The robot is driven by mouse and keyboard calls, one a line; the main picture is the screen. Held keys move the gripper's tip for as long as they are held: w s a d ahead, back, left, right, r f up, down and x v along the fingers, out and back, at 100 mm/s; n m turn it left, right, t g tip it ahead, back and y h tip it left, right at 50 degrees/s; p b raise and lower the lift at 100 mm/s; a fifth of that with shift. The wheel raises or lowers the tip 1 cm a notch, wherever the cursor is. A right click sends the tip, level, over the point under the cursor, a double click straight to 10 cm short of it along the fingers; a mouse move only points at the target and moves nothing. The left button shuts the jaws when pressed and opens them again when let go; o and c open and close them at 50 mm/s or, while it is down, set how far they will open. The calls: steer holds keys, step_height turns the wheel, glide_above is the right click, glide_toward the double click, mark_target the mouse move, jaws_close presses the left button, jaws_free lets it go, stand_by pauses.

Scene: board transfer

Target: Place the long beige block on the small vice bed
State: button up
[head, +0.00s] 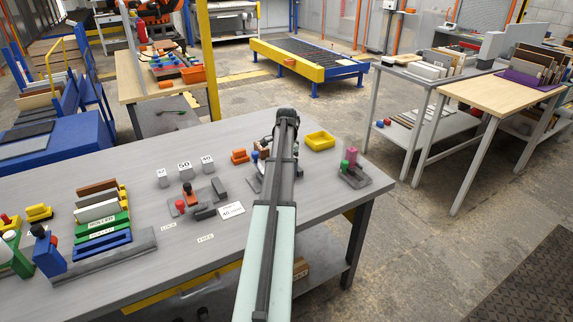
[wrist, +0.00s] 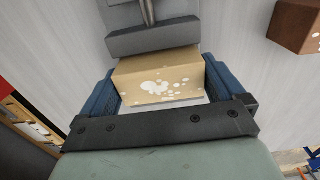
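The long beige block (wrist: 158,85), with white speckles on its face, sits between the two blue-padded fingers of my gripper (wrist: 160,72) in the wrist view. The pads appear to touch both its sides, so my gripper looks shut on it. A grey vice jaw (wrist: 152,38) lies just beyond the block, very close to its far edge; I cannot tell whether they touch. Whether the block rests on the bed is hidden. In the head view my arm covers the gripper and block; only the left edge of the grey vice (head: 256,184) shows beside it.
A brown block (wrist: 300,25) stands to the right in the wrist view. On the grey table (head: 150,268), a clamp with a red knob (head: 180,206) stands left of my arm. A yellow bin (head: 319,140) and another small fixture (head: 352,178) stand to the right.

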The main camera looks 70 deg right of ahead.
steer(key=shift+o, duration=0.2)
step_height(320, 180, up, 12)
steer(key=shift+r, duration=0.2)
stand_by(0.5)
steer(key=shift+w, duration=0.1)
